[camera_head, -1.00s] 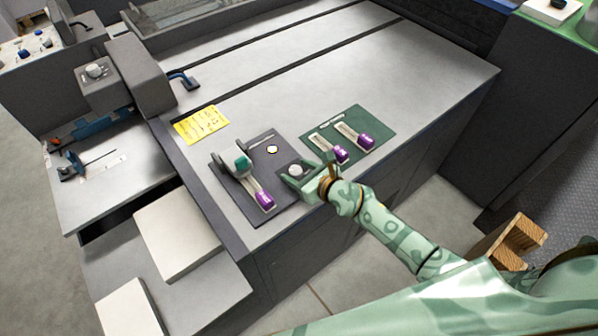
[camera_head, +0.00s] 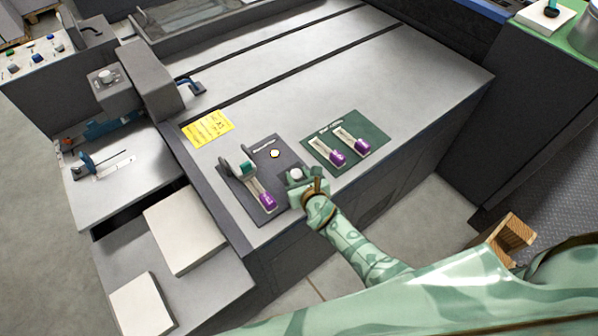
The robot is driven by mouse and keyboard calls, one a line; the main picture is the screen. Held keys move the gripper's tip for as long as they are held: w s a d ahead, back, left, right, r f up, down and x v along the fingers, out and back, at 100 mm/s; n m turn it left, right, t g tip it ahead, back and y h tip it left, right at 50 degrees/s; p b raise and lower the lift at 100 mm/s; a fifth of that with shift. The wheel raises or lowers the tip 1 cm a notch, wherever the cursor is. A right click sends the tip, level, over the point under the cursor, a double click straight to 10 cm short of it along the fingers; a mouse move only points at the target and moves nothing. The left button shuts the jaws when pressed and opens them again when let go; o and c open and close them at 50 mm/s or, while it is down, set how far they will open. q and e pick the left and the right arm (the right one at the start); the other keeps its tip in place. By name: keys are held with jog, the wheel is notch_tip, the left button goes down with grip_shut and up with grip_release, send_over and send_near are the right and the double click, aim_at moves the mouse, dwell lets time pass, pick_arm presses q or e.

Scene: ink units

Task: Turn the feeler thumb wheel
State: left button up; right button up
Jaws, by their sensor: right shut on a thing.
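A small pale round knob, which looks like the thumb wheel (camera_head: 296,173), sits at the right side of a dark panel (camera_head: 258,158) on the grey machine top. My right gripper (camera_head: 298,181) reaches in from the lower right and is shut on this knob. The knob's top shows between the fingers; its lower part is hidden. The same panel bears a purple-handled lever (camera_head: 268,201), a teal block (camera_head: 247,168) and a small pale button (camera_head: 275,153). My left gripper is out of view.
A green plate (camera_head: 372,138) with two purple-handled levers (camera_head: 338,159) lies close to the right of the gripper. A yellow note (camera_head: 208,128) lies behind the dark panel. The grey top (camera_head: 300,85) beyond is clear. Pale paper stacks (camera_head: 183,230) stand at lower left.

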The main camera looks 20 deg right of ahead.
jog(key=o, duration=1)
jog(key=shift+s+r, duration=0.2)
jog(key=shift+s, duration=0.15)
jog(key=p+v, duration=0.3)
jog(key=v, duration=0.3)
jog(key=shift+w+r+p, duration=0.1)
jog(key=shift+p, duration=0.2)
jog(key=p+v, duration=0.1)
jog(key=v, duration=0.3)
jog(key=p+v, duration=0.1)
jog(key=v, duration=0.4)
jog(key=shift+s, duration=0.35)
